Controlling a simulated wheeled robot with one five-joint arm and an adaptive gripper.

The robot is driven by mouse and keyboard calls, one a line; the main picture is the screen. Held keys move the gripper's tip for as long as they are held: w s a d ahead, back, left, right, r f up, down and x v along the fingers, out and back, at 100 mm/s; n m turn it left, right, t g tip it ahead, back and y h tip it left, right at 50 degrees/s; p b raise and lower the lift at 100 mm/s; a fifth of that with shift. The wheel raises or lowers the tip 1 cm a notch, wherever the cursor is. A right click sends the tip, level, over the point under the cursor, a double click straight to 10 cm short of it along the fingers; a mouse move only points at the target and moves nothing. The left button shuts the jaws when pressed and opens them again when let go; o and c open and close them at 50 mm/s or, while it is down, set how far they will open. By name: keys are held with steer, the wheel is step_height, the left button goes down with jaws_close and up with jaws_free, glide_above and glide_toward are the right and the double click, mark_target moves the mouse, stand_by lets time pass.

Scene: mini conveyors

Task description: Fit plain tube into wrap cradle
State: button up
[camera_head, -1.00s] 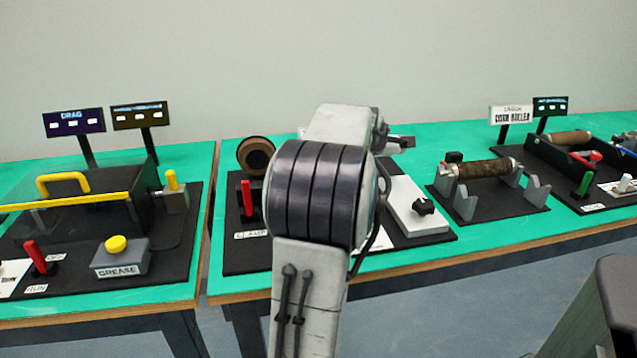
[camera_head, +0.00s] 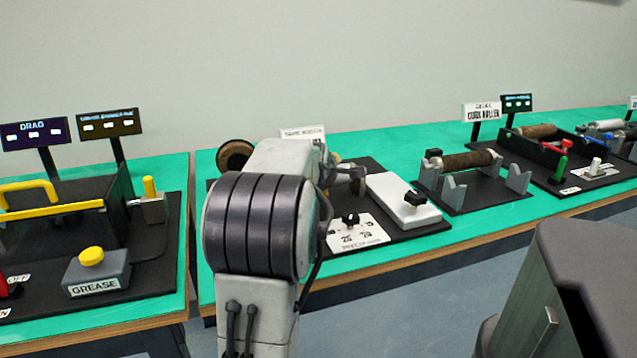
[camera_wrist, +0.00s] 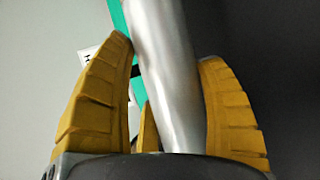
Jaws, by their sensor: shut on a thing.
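In the wrist view, my gripper (camera_wrist: 166,50) has its yellow ribbed fingers on both sides of a smooth silver tube (camera_wrist: 165,75). The tube runs up out of the picture, tilted a little to the left, and its far end is cut off. In the head view, my arm hides most of the gripper and tube. A black stand with grey V-notched supports (camera_head: 453,190), which looks like the cradle, is to the right of my arm. A brown wrapped roller (camera_head: 468,161) lies across its rear supports. The front supports are empty.
A white block with a black knob (camera_head: 402,200) is left of the stand. A CORK ROLLER sign (camera_head: 482,111) and a station with red and green levers (camera_head: 560,168) are to the right. The GREASE box (camera_head: 97,274) is at left. The table's front edge is close.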

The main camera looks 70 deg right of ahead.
steer(key=shift+f, duration=0.3)
steer(key=o, duration=1)
steer(key=shift+f, duration=0.1)
steer(key=shift+o, duration=0.2)
steer(key=shift+a+r, duration=0.15)
steer(key=shift+r, duration=0.05)
steer(key=p+v, duration=0.4)
steer(key=v, duration=0.7)
steer(key=shift+a+p, duration=0.3)
steer(key=shift+s+r, duration=0.1)
